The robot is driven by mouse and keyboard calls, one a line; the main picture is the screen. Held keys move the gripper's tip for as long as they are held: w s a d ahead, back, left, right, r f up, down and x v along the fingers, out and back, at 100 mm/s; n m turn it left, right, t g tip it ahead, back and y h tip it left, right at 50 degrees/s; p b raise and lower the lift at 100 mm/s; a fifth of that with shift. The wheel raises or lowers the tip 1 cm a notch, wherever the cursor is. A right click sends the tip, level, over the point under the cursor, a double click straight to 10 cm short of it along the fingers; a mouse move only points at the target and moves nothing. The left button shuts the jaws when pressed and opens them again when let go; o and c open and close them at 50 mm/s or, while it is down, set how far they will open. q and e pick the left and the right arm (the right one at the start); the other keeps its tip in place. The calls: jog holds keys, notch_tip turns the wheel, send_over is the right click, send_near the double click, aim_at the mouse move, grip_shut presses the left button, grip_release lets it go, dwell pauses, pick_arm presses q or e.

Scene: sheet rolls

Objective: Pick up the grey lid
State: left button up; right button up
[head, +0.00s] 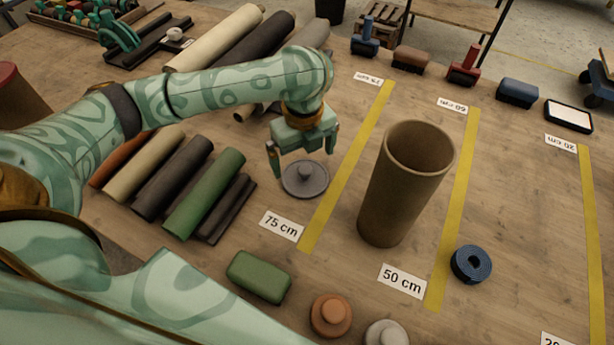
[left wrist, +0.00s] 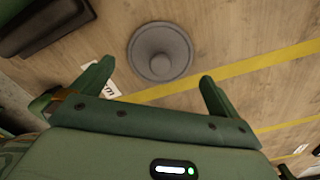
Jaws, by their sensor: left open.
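The grey lid (head: 305,180) is a round disc with a raised knob, lying flat on the wooden table just left of the 75 cm yellow line. In the left wrist view the lid (left wrist: 160,52) shows beyond the fingertips, apart from them. My left gripper (head: 303,163) is open and empty, pointing down above and slightly behind the lid; its fingers (left wrist: 155,82) also show in the left wrist view. Part of the lid's far edge is close behind the gripper in the head view. My right gripper is not in view.
A tall brown cardboard tube (head: 385,205) stands upright right of the lid. Several rolls, including a green one (head: 205,195), lie to the left. A green block (head: 259,277), an orange knobbed lid (head: 330,315) and a blue coil (head: 471,264) lie nearer. Brushes line the back.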

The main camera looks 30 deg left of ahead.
aim_at(304, 168)
pick_arm(q)
notch_tip(304, 168, down, 6)
jog(key=b, duration=0.4)
jog(key=shift+w+r, duration=0.1)
jog(key=shift+r, duration=0.4)
jog(key=c, duration=0.6)
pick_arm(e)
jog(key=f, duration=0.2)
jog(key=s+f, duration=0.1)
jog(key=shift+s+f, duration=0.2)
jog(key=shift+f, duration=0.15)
